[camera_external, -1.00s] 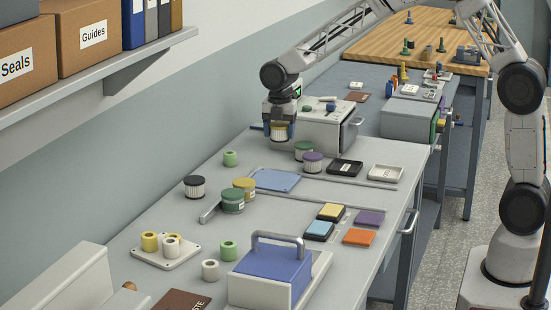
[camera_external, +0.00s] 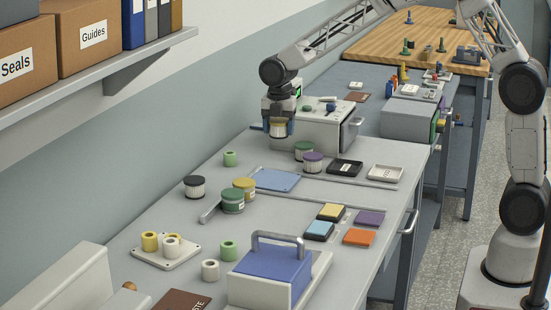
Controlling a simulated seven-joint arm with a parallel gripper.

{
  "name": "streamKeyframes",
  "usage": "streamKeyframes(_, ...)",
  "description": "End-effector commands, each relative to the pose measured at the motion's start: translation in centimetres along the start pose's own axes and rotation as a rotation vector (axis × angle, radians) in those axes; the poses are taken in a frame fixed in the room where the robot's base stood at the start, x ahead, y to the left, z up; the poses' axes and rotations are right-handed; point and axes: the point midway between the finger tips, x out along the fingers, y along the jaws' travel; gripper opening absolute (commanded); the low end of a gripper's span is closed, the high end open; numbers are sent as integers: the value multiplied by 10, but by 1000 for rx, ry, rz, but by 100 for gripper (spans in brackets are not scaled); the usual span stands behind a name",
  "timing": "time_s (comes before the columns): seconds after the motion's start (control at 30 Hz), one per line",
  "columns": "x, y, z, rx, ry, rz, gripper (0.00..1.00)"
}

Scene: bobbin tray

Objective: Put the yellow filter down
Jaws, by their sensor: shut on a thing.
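My gripper (camera_external: 278,129) is at the back left of the grey bench, beside the grey machine. It is shut on a yellow-topped filter (camera_external: 278,131) with a pale ribbed body. The filter is upright between the fingers. I cannot tell how far its bottom is from the bench. Another yellow-topped filter (camera_external: 244,184) stands on the bench nearer the camera, partly hidden by a green-topped filter (camera_external: 232,202).
A blue flat plate (camera_external: 278,180) lies mid-bench. A black-topped filter (camera_external: 195,188), a purple-topped filter (camera_external: 313,163) and a green-topped filter (camera_external: 304,151) stand around it. A black tray (camera_external: 345,168) and a white tray (camera_external: 385,173) lie at the right. The grey machine (camera_external: 325,131) stands close right of my gripper.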

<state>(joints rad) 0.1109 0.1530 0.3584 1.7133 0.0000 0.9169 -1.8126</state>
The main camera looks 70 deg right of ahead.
Motion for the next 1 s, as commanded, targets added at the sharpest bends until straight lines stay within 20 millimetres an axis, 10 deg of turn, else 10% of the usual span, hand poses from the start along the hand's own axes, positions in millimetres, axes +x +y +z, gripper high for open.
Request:
streamKeyframes(0.7,40,5,-129,-3,0,-1,41)
streamKeyframes(1.0,45,4,-146,0,0,0,41)
